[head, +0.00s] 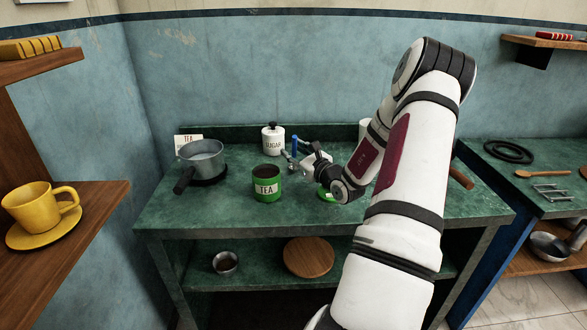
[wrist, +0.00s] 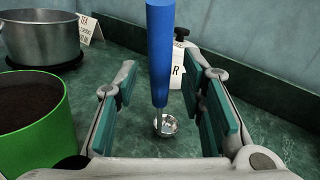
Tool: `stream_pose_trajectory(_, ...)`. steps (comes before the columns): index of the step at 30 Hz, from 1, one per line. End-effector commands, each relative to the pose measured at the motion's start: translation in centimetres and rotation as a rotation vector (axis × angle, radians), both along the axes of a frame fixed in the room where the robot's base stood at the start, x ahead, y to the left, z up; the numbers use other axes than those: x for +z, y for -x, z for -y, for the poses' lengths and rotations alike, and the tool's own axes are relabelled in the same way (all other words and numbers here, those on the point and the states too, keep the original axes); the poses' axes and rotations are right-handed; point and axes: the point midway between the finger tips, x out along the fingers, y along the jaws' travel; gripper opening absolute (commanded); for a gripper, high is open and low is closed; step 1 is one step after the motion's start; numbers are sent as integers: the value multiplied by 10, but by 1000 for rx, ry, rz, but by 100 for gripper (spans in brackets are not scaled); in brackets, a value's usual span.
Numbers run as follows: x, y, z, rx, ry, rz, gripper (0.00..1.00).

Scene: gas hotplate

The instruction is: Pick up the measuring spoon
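The measuring spoon has a blue handle (head: 295,142) and a small metal bowl. In the wrist view its blue handle (wrist: 160,50) stands nearly upright, with the metal bowl (wrist: 165,125) low down near the green counter. My gripper (wrist: 160,75) is open, with one teal-padded finger on each side of the spoon. Neither pad visibly touches the spoon, and I cannot tell how deep between the fingers it is. In the head view my gripper (head: 306,160) is at the spoon, partly hiding its lower part.
A green tea tin (head: 267,185) with dark contents stands close left of my gripper. A grey pot (head: 203,158) is farther left. A white sugar jar (head: 273,140) stands behind, near the wall. A green disc (head: 325,195) lies below my wrist. The counter's front left is clear.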

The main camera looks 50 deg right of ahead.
Motion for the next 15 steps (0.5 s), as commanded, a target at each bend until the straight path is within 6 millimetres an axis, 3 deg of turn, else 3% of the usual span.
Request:
stream_pose_trajectory(6,0,0,0,0,0,-1,34)
stream_pose_trajectory(11,0,0,0,0,0,0,0)
stream_pose_trajectory(15,0,0,0,0,0,0,0)
